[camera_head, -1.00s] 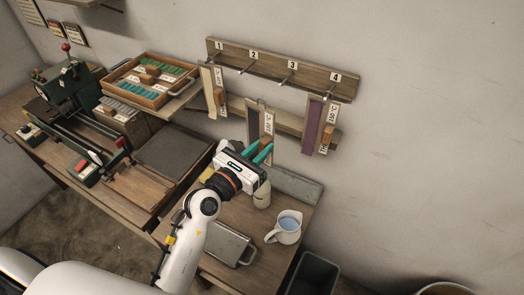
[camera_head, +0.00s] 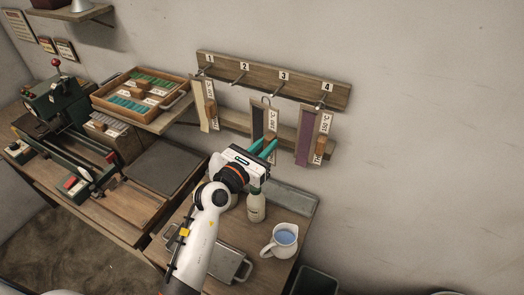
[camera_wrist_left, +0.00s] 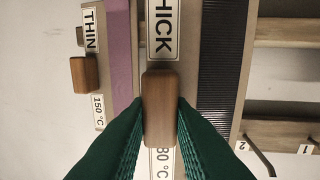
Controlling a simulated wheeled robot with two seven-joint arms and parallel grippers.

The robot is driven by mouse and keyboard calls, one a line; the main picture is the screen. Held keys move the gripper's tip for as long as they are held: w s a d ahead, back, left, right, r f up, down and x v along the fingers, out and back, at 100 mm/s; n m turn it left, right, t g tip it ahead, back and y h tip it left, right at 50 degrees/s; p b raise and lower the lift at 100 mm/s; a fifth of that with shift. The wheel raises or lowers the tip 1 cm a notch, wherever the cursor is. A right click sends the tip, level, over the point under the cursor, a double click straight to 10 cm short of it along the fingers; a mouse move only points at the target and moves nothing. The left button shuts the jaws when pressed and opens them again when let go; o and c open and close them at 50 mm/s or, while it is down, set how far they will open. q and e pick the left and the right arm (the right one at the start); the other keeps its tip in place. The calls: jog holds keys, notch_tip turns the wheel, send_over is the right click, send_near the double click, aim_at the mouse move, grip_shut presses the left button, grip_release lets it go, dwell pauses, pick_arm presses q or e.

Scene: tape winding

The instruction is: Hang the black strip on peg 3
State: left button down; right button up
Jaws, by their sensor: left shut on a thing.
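The black strip (camera_head: 257,122) is on an upright board with a white label and a metal ring at its top. In the left wrist view the black strip (camera_wrist_left: 221,60) is ribbed, beside a label reading partly "HICK". My left gripper (camera_head: 268,148) has its green fingers shut on the board's wooden handle (camera_wrist_left: 160,108). The ring is just below and left of the tip of peg 3 (camera_head: 278,90), apparently apart from it; depth is hard to tell. My right gripper is not in view.
A cream strip (camera_head: 205,103) hangs at peg 1 (camera_head: 203,71) and a purple strip (camera_head: 308,135) at peg 4 (camera_head: 322,101). Peg 2 (camera_head: 238,78) is bare. A spray-type bottle (camera_head: 256,208) and a jug (camera_head: 282,242) stand on the bench below.

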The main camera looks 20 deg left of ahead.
pick_arm(q)
jog(key=shift+a+b+x, duration=0.15)
jog(key=shift+b+x, duration=0.25)
jog(key=shift+x, duration=0.5)
jog(key=shift+a+b+x, duration=0.15)
jog(key=shift+b+x, duration=0.25)
jog(key=shift+x, duration=0.5)
jog(key=shift+w+d+f, duration=0.1)
jog(key=shift+w, duration=0.4)
jog(key=shift+w+d+f, duration=0.1)
jog(key=shift+w+f, duration=0.05)
jog(key=shift+w, duration=0.35)
jog(key=shift+f, duration=0.2)
jog(key=c, duration=1.6)
grip_release()
jog(key=o, duration=0.4)
jog(key=shift+w+f, duration=0.1)
jog(key=shift+w, duration=0.2)
jog(key=b+v, duration=0.2)
jog(key=v, duration=1)
jog(key=shift+s, duration=0.15)
